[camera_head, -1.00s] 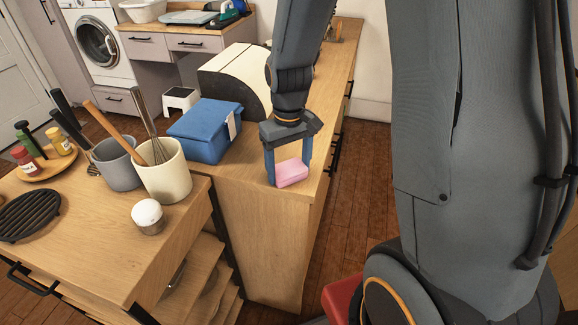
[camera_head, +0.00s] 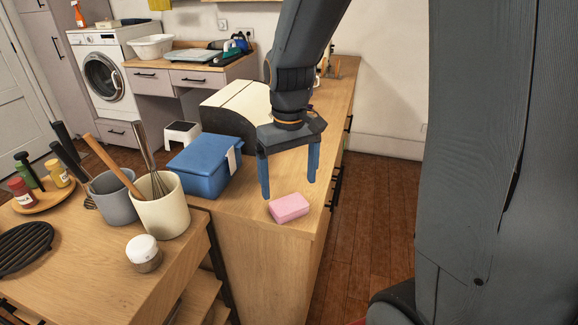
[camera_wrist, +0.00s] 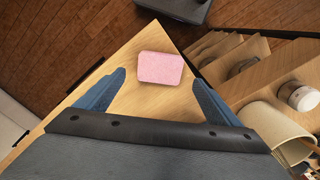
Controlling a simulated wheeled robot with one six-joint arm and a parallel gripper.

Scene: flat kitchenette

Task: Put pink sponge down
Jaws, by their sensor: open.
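The pink sponge (camera_head: 289,208) lies flat on the near end of the wooden counter (camera_head: 262,232), close to its front corner. My gripper (camera_head: 289,190) is open and empty. Its blue fingers are spread wide just above and behind the sponge in the head view, apart from it. In the wrist view the sponge (camera_wrist: 160,67) lies beyond the fingertips, between their lines, with bare wood around it. The gripper's fingertips (camera_wrist: 157,78) show on either side of it there.
A blue box (camera_head: 205,165) stands left of my gripper on the counter. A cream crock (camera_head: 161,205) with utensils and a white-lidded jar (camera_head: 143,252) stand on the lower left worktop. Open floor (camera_head: 375,215) lies right of the counter.

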